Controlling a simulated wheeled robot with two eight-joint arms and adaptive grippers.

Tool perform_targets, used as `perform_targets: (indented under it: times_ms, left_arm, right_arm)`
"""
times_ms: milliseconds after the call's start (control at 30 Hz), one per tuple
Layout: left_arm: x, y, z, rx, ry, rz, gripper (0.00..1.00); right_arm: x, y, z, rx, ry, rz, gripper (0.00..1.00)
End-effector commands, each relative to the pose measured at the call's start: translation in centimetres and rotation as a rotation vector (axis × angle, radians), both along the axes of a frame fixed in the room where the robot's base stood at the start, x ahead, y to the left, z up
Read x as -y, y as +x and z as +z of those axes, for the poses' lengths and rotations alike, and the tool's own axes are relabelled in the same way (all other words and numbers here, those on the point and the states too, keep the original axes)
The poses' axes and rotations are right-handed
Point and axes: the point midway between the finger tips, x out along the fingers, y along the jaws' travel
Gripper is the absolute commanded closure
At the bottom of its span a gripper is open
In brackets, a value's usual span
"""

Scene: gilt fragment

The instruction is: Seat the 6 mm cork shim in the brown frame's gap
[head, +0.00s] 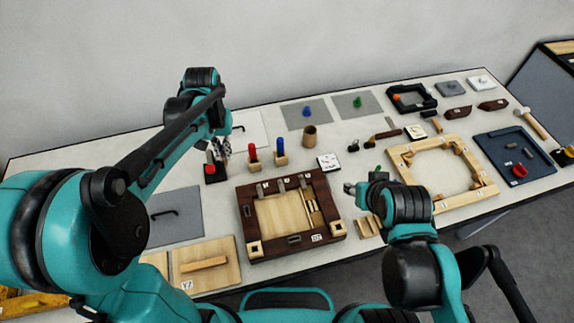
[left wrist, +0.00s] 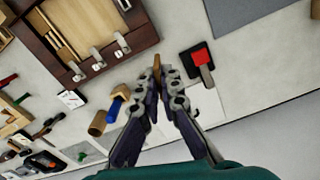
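The brown frame (head: 330,228) lies on the table at centre, with a pale wood panel inside it and light wooden strips along its right inner side. It also shows at the upper left in the left wrist view (left wrist: 45,40). My left gripper (head: 225,152) is behind and left of the frame, above the table. In the left wrist view its fingers (left wrist: 159,72) come together on a thin brown piece (left wrist: 156,61), which looks like the cork shim. The piece is too small to make out in the head view. My right gripper (head: 353,188) is right of the frame, its fingers unclear.
Red (head: 253,152) and blue (head: 281,149) handled tools in wooden stands, a brown cup (head: 309,136) and a black-and-red item (head: 212,175) stand behind the frame. A pale wooden frame (head: 480,192) lies at right. Grey mats (head: 305,114) lie at the back.

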Motion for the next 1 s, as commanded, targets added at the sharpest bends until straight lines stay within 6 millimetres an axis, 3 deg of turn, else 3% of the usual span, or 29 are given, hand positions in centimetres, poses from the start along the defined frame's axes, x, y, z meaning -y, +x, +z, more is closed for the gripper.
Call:
perform_targets:
  times_ms: [167, 500, 600, 1000]
  left_arm:
    - [0.0, 0.0, -2.2, 0.0, 0.0, 0.0, 1.0]
    - [0.0, 0.0, -9.8, 0.0, 0.0, 0.0, 1.0]
    - [0.0, 0.0, -11.2, 0.0, 0.0, 0.0, 1.0]
    - [0.3, 0.0, -11.2, 0.0, 0.0, 0.007, 1.0]
  right_arm:
    - [0.0, 0.0, -2.2, 0.0, 0.0, 0.0, 0.6]
    - [0.0, 0.0, -9.8, 0.0, 0.0, 0.0, 0.6]
    - [0.0, 0.0, -11.2, 0.0, 0.0, 0.0, 0.6]
    - [0.0, 0.0, -11.2, 0.0, 0.0, 0.0, 0.6]
